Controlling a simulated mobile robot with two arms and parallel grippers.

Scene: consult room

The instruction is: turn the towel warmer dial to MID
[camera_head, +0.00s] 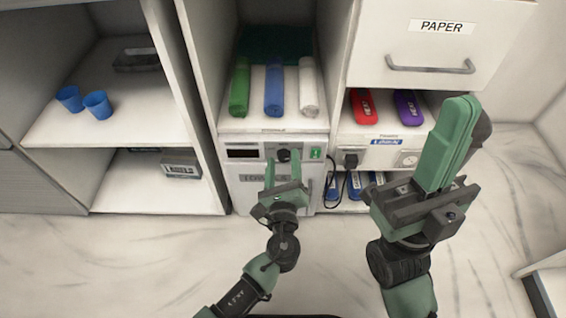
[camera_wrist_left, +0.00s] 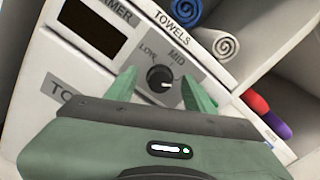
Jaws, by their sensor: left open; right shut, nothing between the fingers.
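The towel warmer (camera_head: 232,170) is a white unit in the middle cabinet bay. Its round black dial (camera_head: 284,155) sits on the upper front panel. In the left wrist view the dial (camera_wrist_left: 160,79) shows a white mark towards its right side, away from the LOW label (camera_wrist_left: 147,52) and below the MID label (camera_wrist_left: 177,58). Any label further right is hidden by a finger. My left gripper (camera_head: 283,169) is open, with its fingers either side of the dial; whether they touch it is unclear. My right gripper (camera_head: 462,102) is shut and empty, raised at the right.
Rolled green, blue and white towels (camera_head: 274,90) lie above the warmer. A black plug and cable (camera_head: 350,160) sit further right. Blue cups (camera_head: 97,103) stand on the left shelf. The floor in front is clear.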

